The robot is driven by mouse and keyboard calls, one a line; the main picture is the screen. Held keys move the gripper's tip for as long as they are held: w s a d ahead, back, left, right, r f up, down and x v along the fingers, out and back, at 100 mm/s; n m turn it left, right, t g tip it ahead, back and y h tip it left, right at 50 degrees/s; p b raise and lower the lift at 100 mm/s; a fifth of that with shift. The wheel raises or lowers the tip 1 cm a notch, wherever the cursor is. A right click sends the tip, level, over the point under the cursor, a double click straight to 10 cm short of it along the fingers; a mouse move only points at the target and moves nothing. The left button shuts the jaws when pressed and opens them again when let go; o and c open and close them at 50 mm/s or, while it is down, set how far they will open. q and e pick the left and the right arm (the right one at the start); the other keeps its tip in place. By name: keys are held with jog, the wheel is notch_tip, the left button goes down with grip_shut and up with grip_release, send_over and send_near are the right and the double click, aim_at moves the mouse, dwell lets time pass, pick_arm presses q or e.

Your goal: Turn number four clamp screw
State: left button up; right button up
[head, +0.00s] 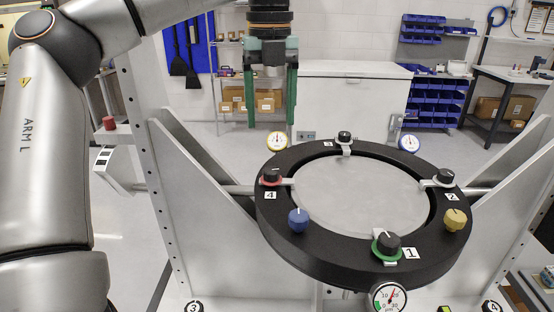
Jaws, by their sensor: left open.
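The number four clamp screw (272,175) is a black knob above a red ring on the left side of the black ring mount (330,270). A white "4" label (270,195) sits just in front of it. A pale clamp finger reaches from it onto the round grey mirror (360,195). My left gripper (271,118) has green fingers pointing down, spread apart with nothing between them. It hangs above and beyond the ring, apart from the screw. My right gripper is not in view.
Similar screws sit at labels 1 (388,243), 2 (445,176) and 3 (345,136). A blue knob (298,220) and a yellow knob (455,219) stand on the ring. Dial gauges (388,298) surround it. Slanted metal side plates (205,195) flank it.

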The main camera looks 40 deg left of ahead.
aim_at(271, 170)
pick_arm(q)
notch_tip(271, 170, down, 11)
jog(key=shift+r, duration=0.2)
grip_shut()
dwell(0.7)
